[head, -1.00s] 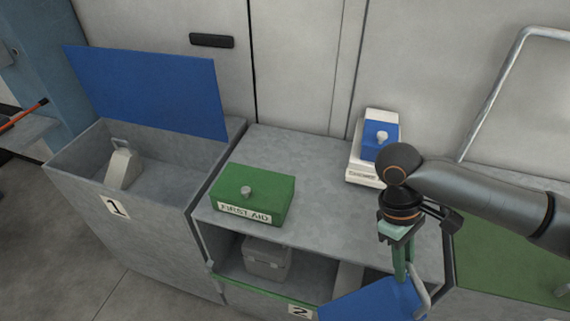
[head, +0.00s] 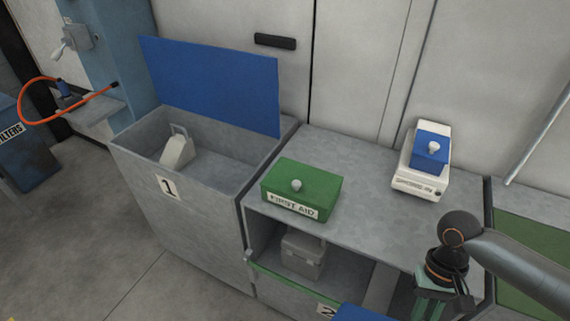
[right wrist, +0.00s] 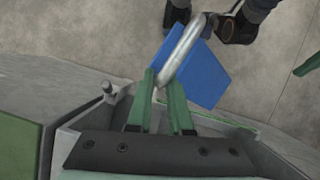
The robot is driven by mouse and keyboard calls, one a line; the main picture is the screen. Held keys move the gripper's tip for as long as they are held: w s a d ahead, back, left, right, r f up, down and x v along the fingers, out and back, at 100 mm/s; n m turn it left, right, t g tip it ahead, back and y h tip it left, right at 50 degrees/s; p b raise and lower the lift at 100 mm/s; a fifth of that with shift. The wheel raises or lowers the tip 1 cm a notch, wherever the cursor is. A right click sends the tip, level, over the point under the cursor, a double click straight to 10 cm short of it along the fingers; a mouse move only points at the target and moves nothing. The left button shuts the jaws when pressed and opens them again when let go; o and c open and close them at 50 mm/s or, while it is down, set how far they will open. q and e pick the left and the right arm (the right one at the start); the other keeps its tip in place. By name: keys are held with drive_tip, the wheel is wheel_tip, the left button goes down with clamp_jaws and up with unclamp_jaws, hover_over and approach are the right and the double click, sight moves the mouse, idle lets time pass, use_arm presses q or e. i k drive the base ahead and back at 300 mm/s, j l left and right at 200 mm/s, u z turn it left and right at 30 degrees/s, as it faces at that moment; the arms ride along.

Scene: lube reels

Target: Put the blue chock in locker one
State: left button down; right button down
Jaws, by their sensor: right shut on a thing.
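The blue chock (right wrist: 205,78) hangs by its metal loop handle (right wrist: 182,48) from my right gripper (right wrist: 163,84), whose green fingers are shut on the handle. In the head view only a strip of the chock (head: 360,313) shows at the bottom edge, beside my right gripper (head: 432,306), whose fingertips are cut off. Locker one (head: 205,235), a grey bin marked 1, stands open at the left with its blue lid (head: 210,82) raised. A grey chock with a handle (head: 178,152) sits inside it. My right gripper is well right of locker one. My left gripper is not in view.
A green first aid box (head: 300,188) stands on the grey top between locker one and a white scale (head: 420,182) bearing a blue block (head: 430,152). Below, open locker 2 (head: 325,309) holds a grey box (head: 302,254). Floor in front of locker one is clear.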

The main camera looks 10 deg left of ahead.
sight(228, 187)
drive_tip(key=i+j, duration=0.1)
drive_tip(key=j, duration=0.65)
drive_tip(key=i+j, duration=0.1)
drive_tip(key=j, duration=0.6)
drive_tip(key=i+j, duration=0.1)
drive_tip(key=j, duration=1.4)
drive_tip(key=i+j, duration=0.15)
drive_tip(key=j, duration=0.55)
